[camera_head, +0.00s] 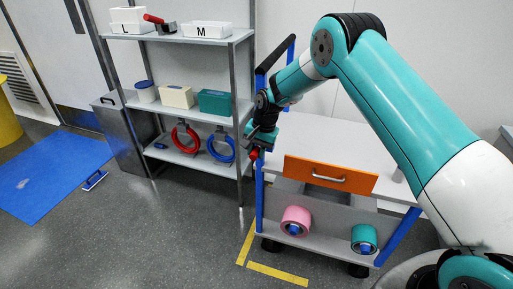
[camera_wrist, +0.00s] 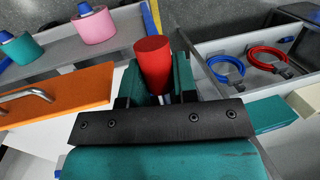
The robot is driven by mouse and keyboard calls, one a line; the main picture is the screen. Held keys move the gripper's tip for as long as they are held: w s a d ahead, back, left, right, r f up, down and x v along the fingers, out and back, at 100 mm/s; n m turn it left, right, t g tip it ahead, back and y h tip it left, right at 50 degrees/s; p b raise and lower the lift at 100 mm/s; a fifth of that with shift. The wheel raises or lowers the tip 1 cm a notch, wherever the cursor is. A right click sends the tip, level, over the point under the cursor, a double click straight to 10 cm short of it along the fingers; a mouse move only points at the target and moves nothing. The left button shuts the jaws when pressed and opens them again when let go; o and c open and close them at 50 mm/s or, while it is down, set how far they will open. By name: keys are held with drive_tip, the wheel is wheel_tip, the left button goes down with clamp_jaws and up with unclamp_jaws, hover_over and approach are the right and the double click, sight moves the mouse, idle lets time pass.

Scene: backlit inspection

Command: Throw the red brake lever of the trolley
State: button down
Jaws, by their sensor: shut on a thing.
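The trolley (camera_head: 325,145) has a pale top, blue posts and an orange drawer front (camera_head: 330,175) with a metal handle. The red brake lever (camera_head: 253,154) shows as a small red end at the trolley's left blue post. In the wrist view its red grip (camera_wrist: 153,62) stands up between the teal fingers. My gripper (camera_head: 262,138) is at the trolley's left edge, shut on the lever; its fingers also show in the wrist view (camera_wrist: 160,92). The lever's lower part and pivot are hidden by my gripper.
A pink roll (camera_head: 295,221) and a teal roll (camera_head: 364,238) lie on the trolley's lower shelf. A grey shelf rack (camera_head: 205,103) with boxes and red and blue rings stands close on the left.

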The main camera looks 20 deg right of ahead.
drive_tip(key=shift+r+g, duration=0.2)
drive_tip(key=shift+g, duration=0.1)
drive_tip(key=c, duration=0.9)
unclamp_jaws()
drive_tip(key=shift+r, duration=0.1)
drive_tip(key=v, duration=1.1)
drive_tip(key=p+v, duration=0.1)
drive_tip(key=v, duration=0.5)
drive_tip(key=shift+w+d+r, duration=0.1)
drive_tip(key=shift+d, duration=0.3)
